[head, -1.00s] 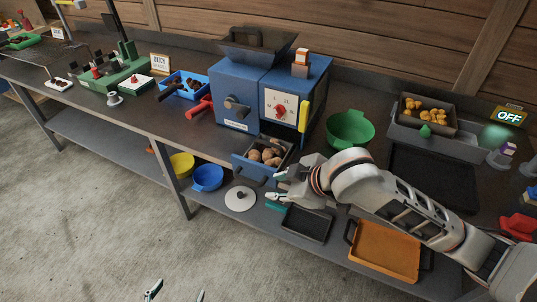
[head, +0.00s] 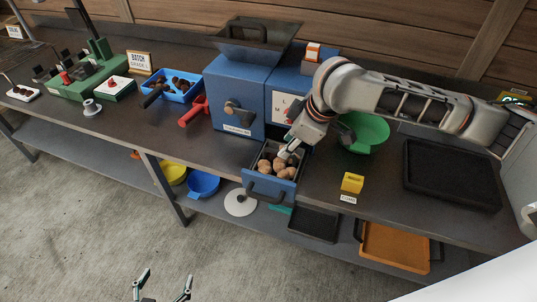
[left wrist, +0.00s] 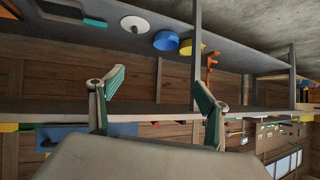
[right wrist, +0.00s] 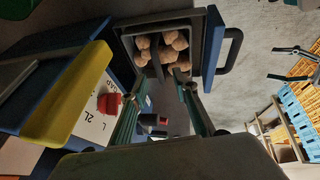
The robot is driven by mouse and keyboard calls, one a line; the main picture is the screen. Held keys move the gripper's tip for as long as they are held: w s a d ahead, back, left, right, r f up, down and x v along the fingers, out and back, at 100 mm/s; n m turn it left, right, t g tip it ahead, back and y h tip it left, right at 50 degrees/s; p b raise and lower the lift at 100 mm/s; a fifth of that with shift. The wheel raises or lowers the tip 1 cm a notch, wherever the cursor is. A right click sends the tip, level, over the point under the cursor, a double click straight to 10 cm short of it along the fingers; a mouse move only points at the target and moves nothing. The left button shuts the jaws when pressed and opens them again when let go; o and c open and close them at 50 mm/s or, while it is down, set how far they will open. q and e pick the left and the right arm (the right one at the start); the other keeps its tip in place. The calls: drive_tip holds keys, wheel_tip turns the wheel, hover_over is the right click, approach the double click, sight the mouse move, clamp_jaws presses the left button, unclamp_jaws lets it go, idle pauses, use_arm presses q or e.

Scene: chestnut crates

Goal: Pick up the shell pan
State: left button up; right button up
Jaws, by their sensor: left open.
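No label reading shell pan shows. A blue drawer-like pan (head: 271,187) with a dark handle juts out below the blue machine and holds several brown lumps (head: 280,166). It also shows in the right wrist view (right wrist: 207,45). A smaller blue pan (head: 197,94) holds dark pieces at the back left. My right gripper (head: 290,152) reaches down to the drawer's contents. Its fingers (right wrist: 164,76) are apart, but I cannot tell whether something is between their tips. My left gripper (head: 162,284) is open and empty over the floor, and it also shows in the left wrist view (left wrist: 155,88).
The blue machine (head: 234,85) stands behind the drawer. A green bowl (head: 368,133), a yellow block (head: 352,182) and a black tray (head: 450,172) are to the right.

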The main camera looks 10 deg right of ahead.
sight(280, 159)
drive_tip(key=shift+b+x, duration=0.4)
drive_tip(key=shift+x, duration=0.9)
drive_tip(key=b+x, duration=0.1)
drive_tip(key=x, duration=0.3)
drive_tip(key=shift+w+a+f, duration=0.1)
drive_tip(key=shift+w+f, duration=0.05)
drive_tip(key=shift+w, duration=0.05)
drive_tip(key=shift+w+f, duration=0.15)
drive_tip(key=shift+f, duration=0.05)
use_arm(q)
drive_tip(key=f, duration=0.1)
drive_tip(key=s+f, duration=0.1)
drive_tip(key=shift+d+f, duration=0.2)
drive_tip(key=shift+f, duration=0.2)
use_arm(e)
drive_tip(key=shift+c, duration=0.5)
use_arm(q)
drive_tip(key=shift+r, duration=0.1)
use_arm(e)
drive_tip(key=shift+r, duration=0.1)
clamp_jaws()
